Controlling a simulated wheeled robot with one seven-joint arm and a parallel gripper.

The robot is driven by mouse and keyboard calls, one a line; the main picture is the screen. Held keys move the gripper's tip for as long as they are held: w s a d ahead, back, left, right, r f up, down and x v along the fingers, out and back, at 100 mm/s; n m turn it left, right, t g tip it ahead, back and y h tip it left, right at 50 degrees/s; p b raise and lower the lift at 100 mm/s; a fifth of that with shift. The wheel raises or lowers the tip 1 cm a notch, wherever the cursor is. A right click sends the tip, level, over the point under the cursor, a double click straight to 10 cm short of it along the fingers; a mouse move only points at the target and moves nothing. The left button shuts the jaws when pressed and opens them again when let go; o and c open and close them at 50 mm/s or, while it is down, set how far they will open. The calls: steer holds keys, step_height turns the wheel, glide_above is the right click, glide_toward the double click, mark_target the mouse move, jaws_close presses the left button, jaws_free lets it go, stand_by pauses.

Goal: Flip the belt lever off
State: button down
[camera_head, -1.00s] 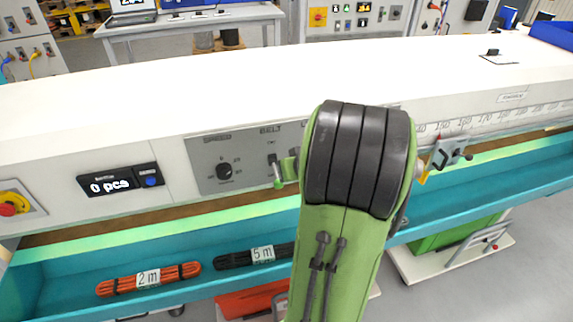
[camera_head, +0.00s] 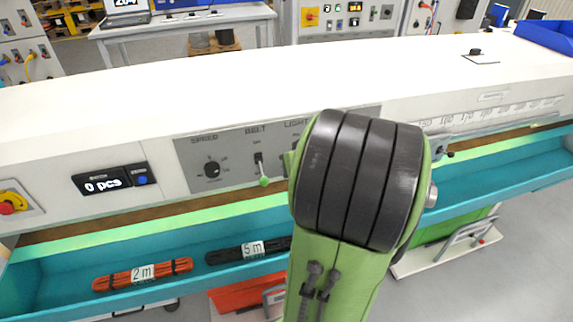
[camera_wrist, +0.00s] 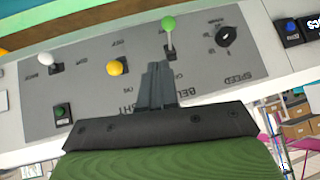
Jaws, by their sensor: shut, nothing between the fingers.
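The belt lever (camera_head: 264,181) is a thin lever with a green knob under the BELT label on the grey panel, and it points down in the head view. In the wrist view, which shows the panel upside down, the green-knobbed belt lever (camera_wrist: 169,25) points to the top of the picture. My gripper (camera_wrist: 156,68) is shut and empty. Its fingertips show just below and left of the green lever, apart from it in the picture; their distance from the panel is unclear. In the head view my arm hides the fingers.
The speed dial (camera_head: 212,169) is beside the belt lever. A yellow-knobbed lever (camera_wrist: 114,68), a white-knobbed lever (camera_wrist: 46,58) and a green button (camera_wrist: 61,111) are on the panel's other side. A teal trough (camera_head: 150,245) with cable bundles runs below.

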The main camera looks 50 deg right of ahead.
steer(key=s, duration=0.1)
steer(key=s+a+r, duration=0.1)
steer(key=s, duration=0.1)
steer(key=s+a+r, duration=0.1)
steer(key=shift+s+r, duration=0.15)
steer(key=shift+r, duration=0.05)
stand_by(0.3)
